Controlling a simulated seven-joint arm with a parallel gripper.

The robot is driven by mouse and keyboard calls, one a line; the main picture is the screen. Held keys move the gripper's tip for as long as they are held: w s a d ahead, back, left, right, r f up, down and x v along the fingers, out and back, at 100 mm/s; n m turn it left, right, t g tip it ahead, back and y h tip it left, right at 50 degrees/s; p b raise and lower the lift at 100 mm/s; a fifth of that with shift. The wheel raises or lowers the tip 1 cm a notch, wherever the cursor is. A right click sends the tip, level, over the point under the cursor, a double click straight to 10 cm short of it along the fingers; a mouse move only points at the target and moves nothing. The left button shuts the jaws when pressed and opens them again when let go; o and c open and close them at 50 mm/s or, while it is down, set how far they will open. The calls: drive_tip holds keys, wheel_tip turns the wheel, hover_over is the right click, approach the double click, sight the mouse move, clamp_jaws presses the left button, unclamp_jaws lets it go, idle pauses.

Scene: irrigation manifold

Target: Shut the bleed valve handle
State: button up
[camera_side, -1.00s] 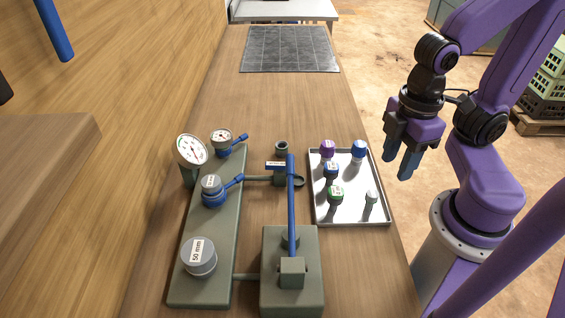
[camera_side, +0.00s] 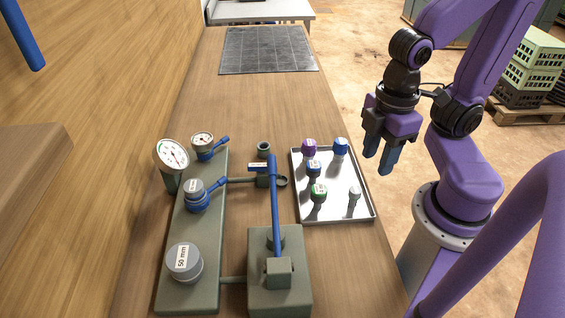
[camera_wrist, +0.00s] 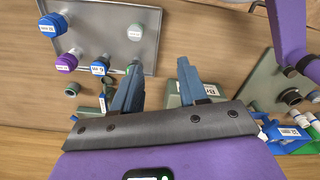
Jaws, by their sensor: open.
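The manifold base plate (camera_side: 203,255) stands left of centre on the bench in the side view. Two small valves on it have short blue handles, the rear handle (camera_side: 214,146) and the middle handle (camera_side: 215,187), both angled up to the right. A long blue lever (camera_side: 275,205) rises from a grey-green block (camera_side: 262,295). I cannot read which handle is marked bleed. My gripper (camera_side: 378,160) is open and empty, right of the tray and apart from every handle. In the wrist view my gripper (camera_wrist: 158,68) shows nothing between its fingers; blue parts (camera_wrist: 285,132) lie at right.
A metal tray (camera_side: 364,211) with several coloured-cap fittings lies between the manifold and my arm. A gauge (camera_side: 172,155) and a 50 mm cap (camera_side: 184,263) stand on the plate. The bench behind is clear up to a dark mat (camera_side: 268,50). A wooden wall is at left.

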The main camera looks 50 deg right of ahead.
drive_tip(key=w+a+r+m, duration=0.1)
drive_tip(key=w+a+r, duration=0.15)
drive_tip(key=w, duration=0.45)
drive_tip(key=w+a+r+m, duration=0.1)
drive_tip(key=w+a, duration=0.2)
drive_tip(key=w, duration=0.4)
drive_tip(key=r+m, duration=0.1)
drive_tip(key=m, duration=0.1)
hover_over(262, 165)
wheel_tip(262, 165, down, 17)
drive_tip(key=shift+d+f, duration=0.1)
drive_tip(key=shift+f, duration=0.05)
clamp_jaws()
